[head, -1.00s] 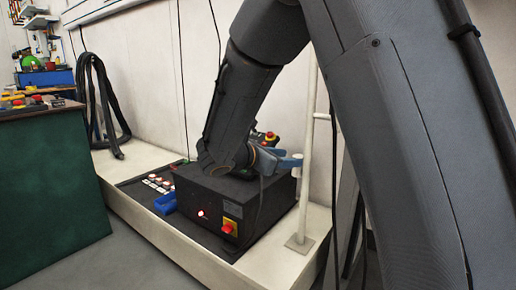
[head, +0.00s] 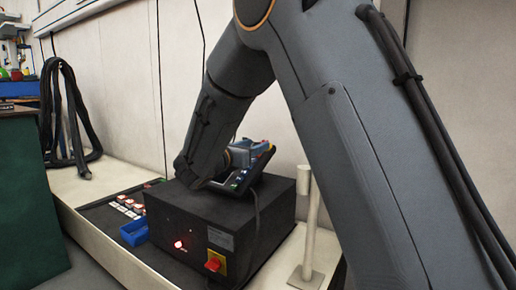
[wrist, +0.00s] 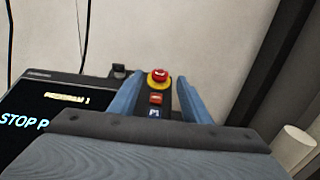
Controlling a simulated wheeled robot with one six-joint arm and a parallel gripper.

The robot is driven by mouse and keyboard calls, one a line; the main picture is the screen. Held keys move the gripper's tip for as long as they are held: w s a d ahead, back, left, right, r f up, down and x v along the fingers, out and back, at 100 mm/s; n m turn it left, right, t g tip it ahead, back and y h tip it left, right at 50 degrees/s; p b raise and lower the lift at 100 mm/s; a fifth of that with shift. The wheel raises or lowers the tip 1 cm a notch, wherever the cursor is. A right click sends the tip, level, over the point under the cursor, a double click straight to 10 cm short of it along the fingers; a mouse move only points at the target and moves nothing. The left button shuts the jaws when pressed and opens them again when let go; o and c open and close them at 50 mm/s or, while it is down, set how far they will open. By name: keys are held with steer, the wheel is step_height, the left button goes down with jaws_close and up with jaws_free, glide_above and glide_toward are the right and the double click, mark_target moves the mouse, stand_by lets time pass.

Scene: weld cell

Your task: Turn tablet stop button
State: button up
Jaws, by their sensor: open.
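The tablet (wrist: 40,110) has a dark screen with "STOP P" and "PROGRAM 1" lettering at the left of the wrist view. Its red stop button (wrist: 159,73) sits on a yellow ring, above a small red key and a blue key. My gripper (wrist: 157,82) is open, with one blue finger on each side of the button. I cannot tell whether the fingers touch it. In the head view the tablet (head: 245,181) rests tilted on a black box, partly hidden by my gripper (head: 252,152). The stop button is not clear there.
The black box (head: 168,222) has a lit red lamp (head: 179,244) and a red switch on yellow (head: 213,264). A pale post (head: 310,225) stands at right, close to my arm.

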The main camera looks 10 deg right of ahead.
mark_target(264, 141)
steer(key=shift+b+x, duration=0.65)
steer(key=shift+x, duration=1.25)
steer(key=c, duration=1)
steer(key=shift+a, duration=0.1)
steer(key=shift+c, duration=0.2)
steer(key=shift+p, duration=0.3)
steer(key=m+g+h+p, duration=0.1)
steer(key=m+g+p, duration=0.1)
steer(key=m, duration=0.1)
steer(key=m+g+h+p, duration=0.1)
steer(key=p, duration=0.1)
steer(key=shift+w+a+r+m+g+h, duration=0.15)
steer(key=shift+w+a+m+g+h, duration=0.15)
steer(key=shift+g, duration=0.1)
steer(key=shift+w+m+g+h+p, duration=0.15)
steer(key=shift+m+g+h+p, duration=0.15)
steer(key=shift+m+g+p, duration=0.65)
steer(key=shift+w+m+g+h+p, duration=0.15)
steer(key=shift+m+g+h+p, duration=0.2)
steer(key=shift+m+g, duration=0.95)
